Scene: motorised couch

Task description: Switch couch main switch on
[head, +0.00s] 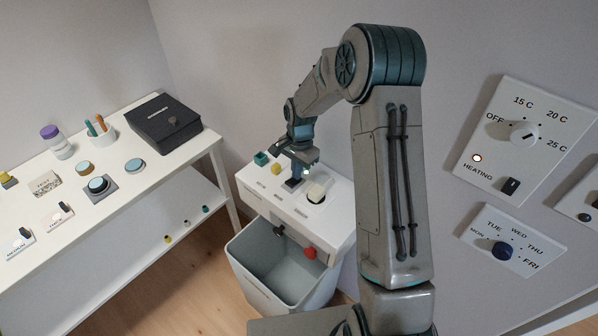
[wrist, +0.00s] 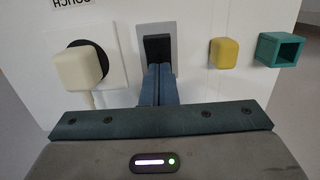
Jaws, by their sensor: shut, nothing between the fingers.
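A black rocker switch (wrist: 158,49) on a grey plate (wrist: 143,35) sits on the white cabinet top, in the upper middle of the wrist view. My gripper (wrist: 158,70) is shut and empty. Its fingertips are at the near edge of the rocker and overlap it in the picture; I cannot tell whether they press on it. In the head view my gripper (head: 292,184) is down at the cabinet top and hides the switch. A cream plug (wrist: 78,68) sits at a round black socket left of the switch, under a partly cut-off, upside-down label that seems to read COUCH.
A yellow block (wrist: 224,52) and a teal hollow block (wrist: 279,49) are right of the switch in the wrist view. The cabinet (head: 333,213) has an open bin (head: 250,255) with a red thing (head: 309,253). A cluttered white table (head: 150,190) stands left; wall dials (head: 524,132) are right.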

